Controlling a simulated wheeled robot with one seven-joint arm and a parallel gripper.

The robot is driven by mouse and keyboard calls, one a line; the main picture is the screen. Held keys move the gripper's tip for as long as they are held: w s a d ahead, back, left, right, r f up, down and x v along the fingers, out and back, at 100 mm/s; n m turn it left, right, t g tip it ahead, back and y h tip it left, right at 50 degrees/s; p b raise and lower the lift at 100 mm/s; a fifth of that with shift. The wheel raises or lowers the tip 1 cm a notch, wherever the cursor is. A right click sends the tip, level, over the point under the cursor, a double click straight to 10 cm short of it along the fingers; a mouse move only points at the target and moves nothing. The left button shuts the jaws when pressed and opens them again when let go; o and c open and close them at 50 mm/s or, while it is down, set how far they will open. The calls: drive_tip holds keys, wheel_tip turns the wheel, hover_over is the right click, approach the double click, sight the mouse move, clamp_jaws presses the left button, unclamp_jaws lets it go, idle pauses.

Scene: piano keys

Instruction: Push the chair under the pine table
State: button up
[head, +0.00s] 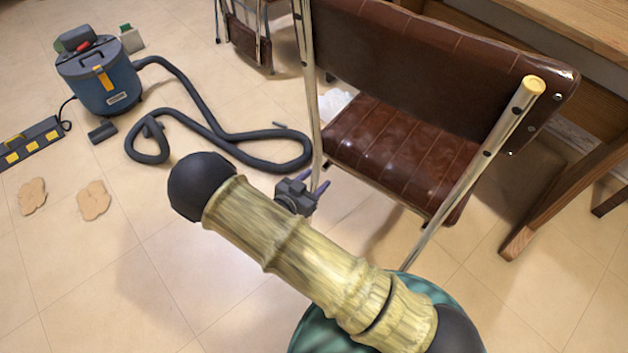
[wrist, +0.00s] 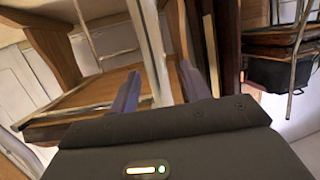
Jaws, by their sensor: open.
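The chair (head: 400,140) has a brown padded seat and backrest on a pale metal tube frame. It stands upright, its back towards me, and part of its legs is hidden. The pine table (head: 560,20) is at the upper right, with a slanted wooden leg (head: 560,190) right of the chair. My gripper (head: 316,186) is open at the chair's left rear tube, below the backrest. In the wrist view a pale metal tube (wrist: 150,45) passes between the spread fingers of my gripper (wrist: 158,82). Whether they touch it, I cannot tell.
A blue vacuum cleaner (head: 103,80) stands at the upper left, its dark hose (head: 215,130) looping towards the chair. A power strip (head: 30,143) and two tan patches (head: 93,200) lie at the left. Another chair (head: 248,35) is behind. The lower-left floor is clear.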

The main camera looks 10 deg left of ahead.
clamp_jaws()
drive_tip(key=shift+w+d+r+p, duration=0.1)
drive_tip(key=shift+w+d+p, duration=0.1)
drive_tip(key=shift+w+d, duration=0.85)
drive_tip(key=shift+w+d+p, duration=0.2)
drive_tip(key=shift+w+d, duration=0.5)
drive_tip(key=shift+d, duration=0.5)
drive_tip(key=shift+w+d+p, duration=0.3)
drive_tip(key=shift+w+d, duration=1.4)
drive_tip(key=shift+d, duration=0.3)
drive_tip(key=shift+w+d, duration=0.85)
drive_tip(key=shift+d, duration=0.15)
drive_tip(key=shift+w+d, duration=0.8)
drive_tip(key=shift+d, duration=0.2)
drive_tip(key=shift+w+d, duration=0.1)
